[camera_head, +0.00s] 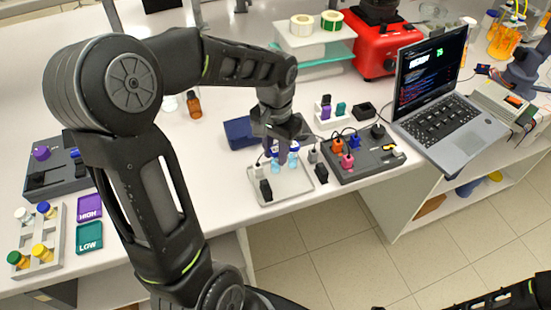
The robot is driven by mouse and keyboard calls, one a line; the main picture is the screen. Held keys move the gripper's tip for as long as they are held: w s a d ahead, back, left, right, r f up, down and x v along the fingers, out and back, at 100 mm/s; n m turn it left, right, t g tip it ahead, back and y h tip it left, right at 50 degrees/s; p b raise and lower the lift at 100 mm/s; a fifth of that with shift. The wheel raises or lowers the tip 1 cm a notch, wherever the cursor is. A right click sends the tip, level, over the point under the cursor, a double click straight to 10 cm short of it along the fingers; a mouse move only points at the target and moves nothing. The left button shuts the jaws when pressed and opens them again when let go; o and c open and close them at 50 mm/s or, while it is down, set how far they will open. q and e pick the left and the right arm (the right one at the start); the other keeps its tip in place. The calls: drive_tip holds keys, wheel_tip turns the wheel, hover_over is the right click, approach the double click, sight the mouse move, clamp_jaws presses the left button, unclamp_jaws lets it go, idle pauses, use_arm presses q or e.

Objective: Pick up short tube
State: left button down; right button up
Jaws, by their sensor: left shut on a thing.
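My left gripper (284,148) points down over a pale tray (296,188) near the table's front edge. Two light blue tubes with dark blue tops are at its fingertips, a left tube (275,171) and a right tube (292,161). The gripper is shut on a tube, but the fingers hide the grip and I cannot tell which tube is the shorter one. I cannot tell if the held tube touches the tray. My right gripper is out of view; only part of my right arm shows at the lower right.
A dark box with coloured plugs (365,157) and cables stands right of the tray, near a laptop (440,110). A dark blue box (240,132) is behind the tray. A rack of capped vials (40,245) stands at far left.

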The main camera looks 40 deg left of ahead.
use_arm(q)
wheel_tip(320, 180, up, 10)
drive_tip(key=shift+r+b, duration=0.1)
drive_tip(key=shift+b, duration=0.6)
drive_tip(key=shift+s, duration=0.1)
idle(0.5)
